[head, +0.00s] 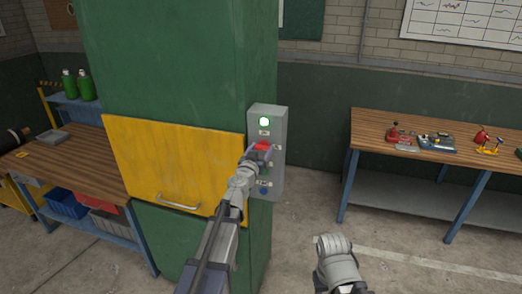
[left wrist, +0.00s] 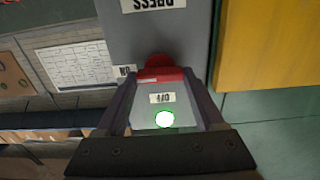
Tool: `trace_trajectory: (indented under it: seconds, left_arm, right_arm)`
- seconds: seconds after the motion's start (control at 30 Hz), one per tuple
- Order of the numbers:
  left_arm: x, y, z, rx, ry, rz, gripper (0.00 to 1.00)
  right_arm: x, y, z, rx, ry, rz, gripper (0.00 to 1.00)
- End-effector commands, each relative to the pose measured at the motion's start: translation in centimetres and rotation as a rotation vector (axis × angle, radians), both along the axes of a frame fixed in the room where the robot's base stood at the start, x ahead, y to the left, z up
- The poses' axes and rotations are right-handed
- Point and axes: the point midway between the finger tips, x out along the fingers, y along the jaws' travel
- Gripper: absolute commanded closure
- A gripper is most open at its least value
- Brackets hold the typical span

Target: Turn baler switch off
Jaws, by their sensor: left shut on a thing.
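The grey control box (head: 265,115) is fixed to the side of the green baler. Its round green lamp (head: 264,121) is lit, and the lamp also shows in the left wrist view (left wrist: 164,119). The red switch handle (head: 263,145) sits below the lamp. In the left wrist view the red handle (left wrist: 160,75) lies between my fingertips, close to upside-down OFF and ON labels. My left gripper (head: 252,152) is shut on it and partly hides the box's lower controls. My right gripper (head: 334,245) hangs low over the floor; its jaw state is unclear.
The yellow baler door (head: 170,160) with a metal handle is left of the box. A wooden workbench (head: 450,155) with several small tools stands to the right. Concrete floor between is clear.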

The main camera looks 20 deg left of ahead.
Motion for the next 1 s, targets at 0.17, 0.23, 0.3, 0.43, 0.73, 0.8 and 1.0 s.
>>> trace_trajectory:
  seconds: [0.17,0.23,0.3,0.43,0.73,0.8,1.0]
  left_arm:
    - [-0.01,0.0,0.0,0.0,0.0,0.0,0.8]
    - [-0.01,0.0,0.0,0.0,0.0,0.0,0.86]
    - [-0.01,0.0,0.0,-0.001,0.0,0.0,0.86]
    - [-0.01,0.01,0.0,-0.018,0.001,0.0,0.86]
    - [0.01,0.1,0.01,-0.186,0.005,0.0,0.86]
    - [0.01,0.14,0.0,-0.248,0.007,0.0,0.86]
    - [0.02,0.23,-0.02,-0.439,0.014,0.001,0.86]
  right_arm:
    - [0.0,0.0,0.0,0.0,0.0,0.0,0.5]
    - [0.0,0.0,0.0,0.0,0.0,0.0,0.5]
    - [0.0,0.0,0.0,0.0,0.0,0.0,0.5]
    - [0.0,0.0,0.0,0.0,0.0,0.0,0.5]
    - [0.0,0.0,-0.02,0.0,0.0,0.0,0.5]
    - [0.0,0.0,-0.02,0.0,0.0,0.0,0.5]
    - [0.0,-0.01,-0.05,0.0,0.0,0.0,0.5]
